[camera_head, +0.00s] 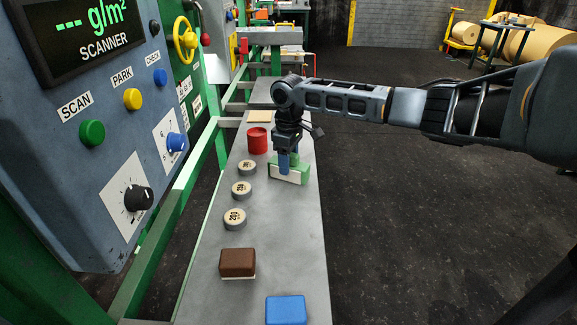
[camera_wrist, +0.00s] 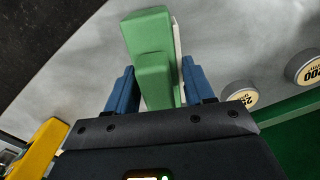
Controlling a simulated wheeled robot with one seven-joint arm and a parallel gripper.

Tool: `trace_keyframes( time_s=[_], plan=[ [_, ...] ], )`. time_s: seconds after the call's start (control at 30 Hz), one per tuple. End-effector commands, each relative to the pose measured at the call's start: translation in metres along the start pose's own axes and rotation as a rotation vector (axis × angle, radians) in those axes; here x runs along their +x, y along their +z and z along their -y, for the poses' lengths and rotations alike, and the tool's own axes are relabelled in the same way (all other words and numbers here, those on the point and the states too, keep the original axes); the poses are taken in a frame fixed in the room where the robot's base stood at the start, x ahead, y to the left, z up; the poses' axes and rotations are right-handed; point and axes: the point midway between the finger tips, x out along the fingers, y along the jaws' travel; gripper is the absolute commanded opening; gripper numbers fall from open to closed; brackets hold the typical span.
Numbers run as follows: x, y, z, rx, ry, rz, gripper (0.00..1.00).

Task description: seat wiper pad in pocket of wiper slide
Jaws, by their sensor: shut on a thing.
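A green block with a cream strip along one side, which looks like the wiper pad (camera_head: 291,174), is at the right edge of the grey bench, below my gripper (camera_head: 286,163). In the wrist view the green block (camera_wrist: 153,62) sits between the two blue fingers of my gripper (camera_wrist: 160,85), which is shut on its raised grip. The cream strip shows on the block's right side there. I cannot tell whether the block touches the bench top. I cannot clearly pick out a wiper slide or its pocket.
The narrow grey bench (camera_head: 272,235) also holds a red cup (camera_head: 257,140), a tan square (camera_head: 259,116), three round weights (camera_head: 235,219), a brown block with a pale base (camera_head: 238,263) and a blue block (camera_head: 286,310). A control panel (camera_head: 100,120) stands left; open floor lies right.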

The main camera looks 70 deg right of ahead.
Motion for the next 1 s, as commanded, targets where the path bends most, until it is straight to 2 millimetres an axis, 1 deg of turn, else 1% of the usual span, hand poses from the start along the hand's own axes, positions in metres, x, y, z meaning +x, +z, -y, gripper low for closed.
trace_keyframes(
  time_s=[0.17,0.27,0.37,0.43,0.5,0.7,0.9,1.0],
  plan=[
    [-0.005,-0.001,0.0,0.0,0.0,-0.002,0.08],
    [-0.014,-0.001,0.0,0.0,0.001,-0.003,0.08],
    [-0.029,-0.001,0.0,-0.001,0.001,-0.004,0.08],
    [-0.044,-0.001,-0.001,0.0,0.002,-0.005,0.08],
    [-0.051,0.014,-0.016,0.006,0.002,-0.004,0.08],
    [-0.079,0.045,-0.049,0.005,0.002,-0.003,0.08],
    [-0.099,0.068,-0.072,0.003,0.002,-0.003,0.08],
    [-0.105,0.075,-0.079,0.002,0.001,-0.001,0.08]
  ],
)
